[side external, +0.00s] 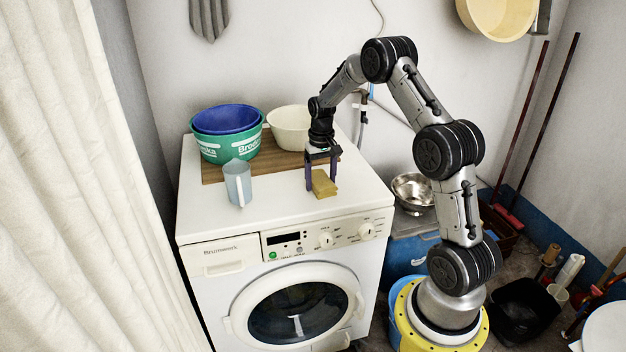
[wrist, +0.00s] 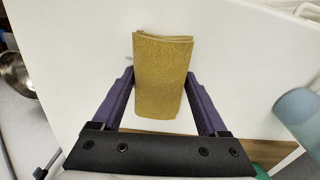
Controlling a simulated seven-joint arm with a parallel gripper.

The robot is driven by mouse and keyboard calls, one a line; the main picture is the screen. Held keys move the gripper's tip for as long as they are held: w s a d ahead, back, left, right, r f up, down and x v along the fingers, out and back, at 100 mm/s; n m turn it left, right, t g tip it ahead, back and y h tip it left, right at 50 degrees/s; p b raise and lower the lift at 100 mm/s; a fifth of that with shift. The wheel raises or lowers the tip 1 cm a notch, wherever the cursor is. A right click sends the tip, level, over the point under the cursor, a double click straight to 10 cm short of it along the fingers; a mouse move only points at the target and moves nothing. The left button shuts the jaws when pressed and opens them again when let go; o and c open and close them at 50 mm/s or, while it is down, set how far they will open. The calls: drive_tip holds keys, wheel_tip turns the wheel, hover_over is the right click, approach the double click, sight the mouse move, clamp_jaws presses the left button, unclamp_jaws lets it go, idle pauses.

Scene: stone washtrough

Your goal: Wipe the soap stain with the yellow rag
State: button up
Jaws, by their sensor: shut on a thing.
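The yellow rag (side external: 324,186) is a folded, mustard-coloured cloth at the front right of the white washing machine top (side external: 272,205). My gripper (side external: 322,178) points down with its two purple fingers at either side of the rag and is shut on it. In the wrist view the rag (wrist: 163,78) fills the space between the fingers (wrist: 160,76), its folded layers showing at the far end. The rag is at or just above the white top; I cannot tell if it touches. I cannot make out the soap stain clearly; a faint bluish mark (wrist: 128,58) shows beside the left finger.
A light blue jug (side external: 238,185) stands left of my gripper. Behind are a wooden board (side external: 268,160), a green tub (side external: 222,150) with a blue basin (side external: 226,118), and a cream bowl (side external: 290,128). A metal bowl (side external: 412,192) sits beyond the right edge.

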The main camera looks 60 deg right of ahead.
drive_tip(key=s+d, duration=0.2)
drive_tip(key=s, duration=0.1)
drive_tip(key=shift+d, duration=0.4)
drive_tip(key=shift+w+a, duration=2.7)
drive_tip(key=shift+w, duration=0.1)
drive_tip(key=shift+s+d, duration=2.8)
drive_tip(key=shift+s, duration=0.05)
drive_tip(key=shift+w+a, duration=2.7)
drive_tip(key=shift+w, duration=0.05)
wheel_tip(320, 180, up, 8)
